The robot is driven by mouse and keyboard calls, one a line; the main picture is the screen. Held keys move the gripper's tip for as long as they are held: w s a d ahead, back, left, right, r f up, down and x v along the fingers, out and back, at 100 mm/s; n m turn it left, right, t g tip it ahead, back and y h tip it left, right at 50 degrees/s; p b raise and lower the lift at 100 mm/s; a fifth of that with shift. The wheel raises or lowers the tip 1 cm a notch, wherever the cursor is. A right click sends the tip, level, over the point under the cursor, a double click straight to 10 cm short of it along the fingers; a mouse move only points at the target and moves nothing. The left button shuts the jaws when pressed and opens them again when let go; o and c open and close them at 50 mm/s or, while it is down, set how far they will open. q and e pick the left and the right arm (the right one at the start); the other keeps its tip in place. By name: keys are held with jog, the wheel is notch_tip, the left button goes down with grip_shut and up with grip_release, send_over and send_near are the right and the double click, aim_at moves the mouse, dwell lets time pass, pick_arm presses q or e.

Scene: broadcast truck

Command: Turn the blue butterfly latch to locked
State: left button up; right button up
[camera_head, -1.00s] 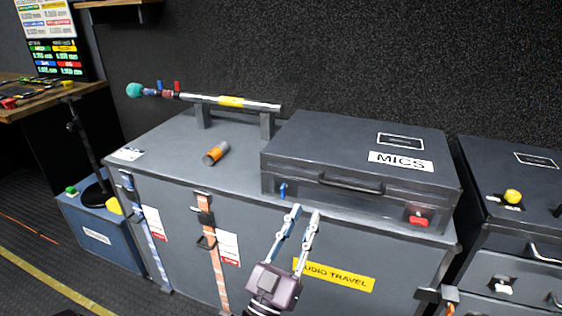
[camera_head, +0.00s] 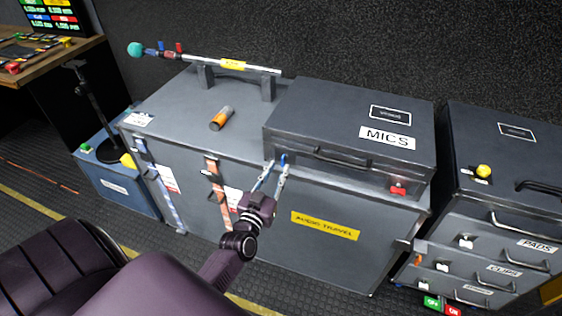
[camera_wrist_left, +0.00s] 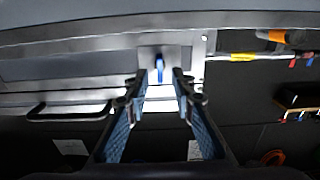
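The blue butterfly latch (camera_head: 283,159) is a small blue tab on the front left of the dark MICS case (camera_head: 345,115). In the left wrist view the blue latch (camera_wrist_left: 159,68) stands upright on a light metal plate. My left gripper (camera_head: 276,169) is open, its fingers pointing at the latch from the front. In the wrist view the left gripper (camera_wrist_left: 160,82) has a fingertip on each side of the latch, with visible gaps; I cannot tell how far ahead the latch lies. My right gripper is not in view.
A red latch (camera_head: 398,190) is on the case's front right. The case rests on a large grey trunk (camera_head: 310,255). An orange-grey cylinder (camera_head: 221,118) lies on the trunk's top, left of the case. A microphone pole (camera_head: 215,60) rests on stands behind. A drawer cabinet (camera_head: 500,190) stands right.

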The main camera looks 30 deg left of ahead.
aim_at(282, 163)
pick_arm(q)
jog(key=shift+x, duration=1.75)
jog(key=shift+c, duration=0.2)
jog(key=shift+r, duration=0.1)
grip_shut()
